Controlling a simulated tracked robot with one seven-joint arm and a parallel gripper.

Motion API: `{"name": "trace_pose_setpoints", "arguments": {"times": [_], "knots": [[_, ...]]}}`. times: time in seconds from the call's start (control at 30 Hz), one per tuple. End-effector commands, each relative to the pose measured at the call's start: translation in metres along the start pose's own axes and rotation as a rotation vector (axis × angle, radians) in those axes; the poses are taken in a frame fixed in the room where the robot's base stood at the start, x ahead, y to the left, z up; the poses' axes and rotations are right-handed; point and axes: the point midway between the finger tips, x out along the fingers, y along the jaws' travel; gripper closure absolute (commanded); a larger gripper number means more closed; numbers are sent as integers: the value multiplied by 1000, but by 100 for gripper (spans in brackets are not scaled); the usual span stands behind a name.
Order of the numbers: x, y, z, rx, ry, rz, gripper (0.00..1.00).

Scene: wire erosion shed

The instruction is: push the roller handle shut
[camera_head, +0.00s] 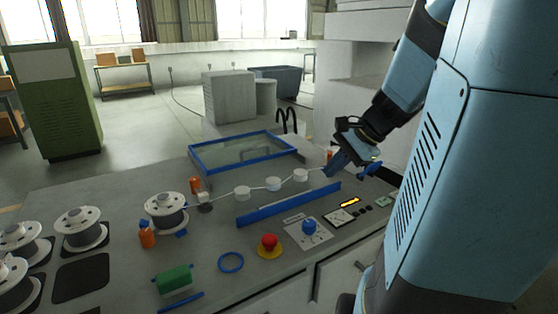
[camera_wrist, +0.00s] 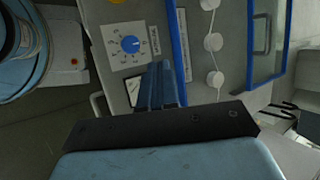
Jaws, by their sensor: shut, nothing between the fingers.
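My gripper (camera_head: 331,170) is shut and empty above the right end of the machine's worktop. Its blue fingers also show together in the wrist view (camera_wrist: 161,70). A blue lever-like piece (camera_head: 371,168) shows just right of the gripper in the head view. It may be the roller handle, but its shape and position are partly hidden by my gripper. A row of white rollers (camera_head: 273,184) with a wire along them runs left of the gripper; they also show in the wrist view (camera_wrist: 213,41), to the right of the fingers. I cannot tell if the gripper touches anything.
A blue rail (camera_head: 288,205) stands in front of the rollers. A blue-framed glass cover (camera_head: 241,151) lies behind them. A blue dial (camera_head: 309,227) and a red button (camera_head: 269,242) are near the front edge.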

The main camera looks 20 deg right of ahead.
Motion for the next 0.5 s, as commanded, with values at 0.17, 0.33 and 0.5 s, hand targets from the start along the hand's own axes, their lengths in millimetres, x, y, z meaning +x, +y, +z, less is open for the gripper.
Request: {"name": "trace_pose_setpoints", "arguments": {"times": [0.17,0.33,0.5], "knots": [[-2,0,-48,277,-49,-104,100],[-8,4,-97,531,-92,-220,100],[-18,18,-149,779,-133,-349,100]]}}
